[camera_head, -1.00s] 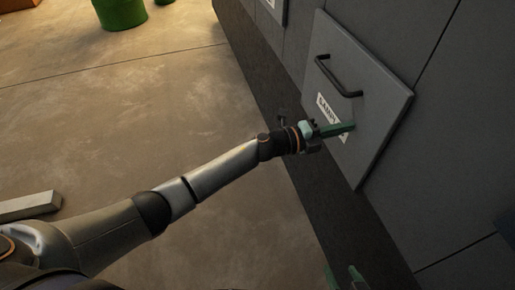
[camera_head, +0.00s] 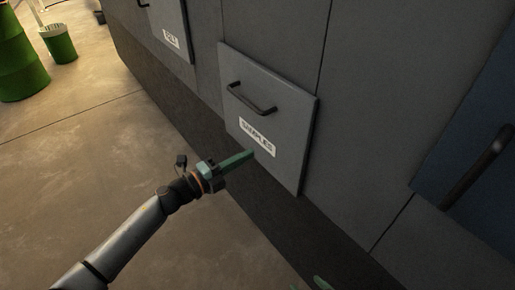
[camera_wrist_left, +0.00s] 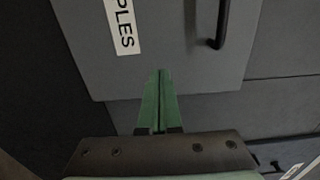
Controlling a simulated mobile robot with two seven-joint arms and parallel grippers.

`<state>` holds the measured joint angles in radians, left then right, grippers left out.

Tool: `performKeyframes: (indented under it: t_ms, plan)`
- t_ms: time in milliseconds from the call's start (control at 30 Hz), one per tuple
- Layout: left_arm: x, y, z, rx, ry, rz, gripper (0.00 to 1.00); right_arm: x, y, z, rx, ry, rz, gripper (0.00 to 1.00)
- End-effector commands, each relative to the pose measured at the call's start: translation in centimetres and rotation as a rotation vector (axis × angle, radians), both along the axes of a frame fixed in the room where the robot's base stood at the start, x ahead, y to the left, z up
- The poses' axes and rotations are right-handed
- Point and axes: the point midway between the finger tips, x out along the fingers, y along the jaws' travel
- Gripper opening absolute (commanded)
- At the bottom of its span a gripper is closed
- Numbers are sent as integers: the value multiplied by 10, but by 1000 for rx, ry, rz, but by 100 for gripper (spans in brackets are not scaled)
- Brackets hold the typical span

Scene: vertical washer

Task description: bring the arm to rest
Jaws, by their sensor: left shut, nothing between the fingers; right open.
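My left gripper (camera_head: 250,154) has green fingers and is shut and empty. In the head view its tips are in front of the lower part of the grey door (camera_head: 292,150) labelled SAMPLES. In the left wrist view the closed fingers (camera_wrist_left: 160,76) point at the lower edge of this door (camera_wrist_left: 185,35), beside the label (camera_wrist_left: 123,25). Whether they touch the door I cannot tell. My right gripper (camera_head: 320,283) shows only as green fingertips at the bottom edge of the head view, apart from the door.
The SAMPLES door has a dark handle (camera_head: 253,101). Another labelled door (camera_head: 170,18) is at the upper left. A blue panel with a bar handle (camera_head: 478,168) is at the right. Green containers (camera_head: 60,45) stand far left on open floor (camera_head: 70,140).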

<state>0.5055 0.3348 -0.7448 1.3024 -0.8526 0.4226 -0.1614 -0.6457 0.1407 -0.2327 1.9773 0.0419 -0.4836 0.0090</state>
Motion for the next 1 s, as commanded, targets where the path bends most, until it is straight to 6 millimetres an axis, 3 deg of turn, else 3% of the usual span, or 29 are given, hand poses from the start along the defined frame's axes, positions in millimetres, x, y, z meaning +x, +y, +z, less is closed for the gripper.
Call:
performKeyframes:
  t_ms: [100,300,667,867,1000]
  plan:
    - [-15,22,-1,2,3,1,0,1,-4,1,-5,-1,-6,70]
    - [-29,42,-1,1,2,0,0,1,-5,1,-6,-1,-8,70]
    - [-36,47,0,-30,28,16,0,0,-3,3,-2,0,-9,70]
    - [-56,56,-4,-268,267,192,0,0,-4,25,-2,-6,-11,70]
    - [-82,80,-23,-491,540,403,0,-3,-8,39,-7,-5,-18,70]
